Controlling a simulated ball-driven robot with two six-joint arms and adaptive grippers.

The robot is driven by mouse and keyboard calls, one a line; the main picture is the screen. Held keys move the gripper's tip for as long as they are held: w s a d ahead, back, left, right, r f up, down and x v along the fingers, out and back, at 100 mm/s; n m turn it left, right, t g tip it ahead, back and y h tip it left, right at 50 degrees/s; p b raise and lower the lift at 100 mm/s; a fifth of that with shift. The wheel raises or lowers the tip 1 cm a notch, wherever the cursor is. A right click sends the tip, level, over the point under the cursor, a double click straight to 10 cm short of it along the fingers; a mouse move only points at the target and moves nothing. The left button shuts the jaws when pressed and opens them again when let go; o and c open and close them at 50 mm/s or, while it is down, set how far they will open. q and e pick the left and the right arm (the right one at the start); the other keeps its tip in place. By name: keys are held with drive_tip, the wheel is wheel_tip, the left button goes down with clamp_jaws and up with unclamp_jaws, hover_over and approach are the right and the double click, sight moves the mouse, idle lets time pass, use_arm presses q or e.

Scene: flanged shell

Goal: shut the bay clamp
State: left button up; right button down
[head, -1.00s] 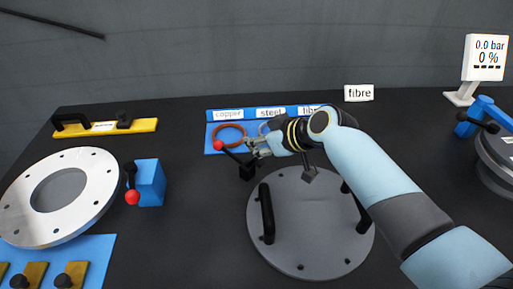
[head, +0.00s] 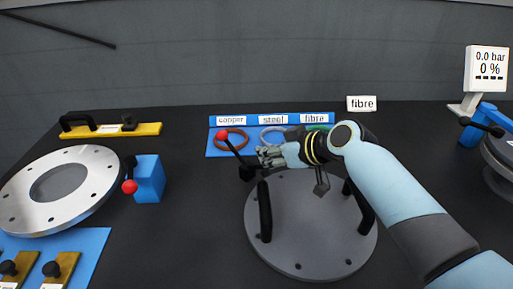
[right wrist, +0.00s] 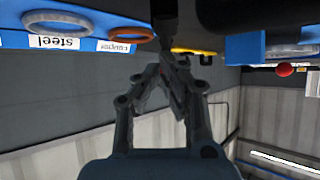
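A clamp with a black base (head: 247,173) and a thin lever ending in a red ball (head: 222,135) stands at the back-left edge of a round grey flanged cover (head: 305,225). Its lever leans up and to the left. My right gripper (head: 262,156) is just right of this lever, above the cover's back edge. In the right wrist view its fingertips (right wrist: 168,62) come together, with no clear object held. A black post is just beyond them. A second red-ball lever (head: 129,186) hangs on a blue block (head: 149,178) at left. My left gripper is out of view.
Two black handles (head: 264,212) rise from the cover. Behind is a blue gasket board (head: 218,150) with copper, steel and fibre labels. A white ring flange (head: 90,185) lies at left. A gauge sign (head: 486,68) reads 0.0 bar, 0 %.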

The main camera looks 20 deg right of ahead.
drive_tip(key=shift+s+d+f+b, duration=0.25)
drive_tip(key=shift+s+f+b, duration=0.1)
drive_tip(key=shift+f, duration=0.15)
drive_tip(key=shift+s+d+f+b, duration=0.2)
drive_tip(key=shift+s+f+b, duration=0.1)
drive_tip(key=shift+f, duration=0.15)
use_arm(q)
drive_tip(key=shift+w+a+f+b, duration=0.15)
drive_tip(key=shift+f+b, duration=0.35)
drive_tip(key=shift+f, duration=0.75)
use_arm(e)
drive_tip(key=shift+s+d+f, duration=0.25)
drive_tip(key=shift+s+f, duration=0.15)
drive_tip(key=shift+f, duration=0.25)
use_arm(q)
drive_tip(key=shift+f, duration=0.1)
use_arm(e)
drive_tip(key=shift+f, duration=0.1)
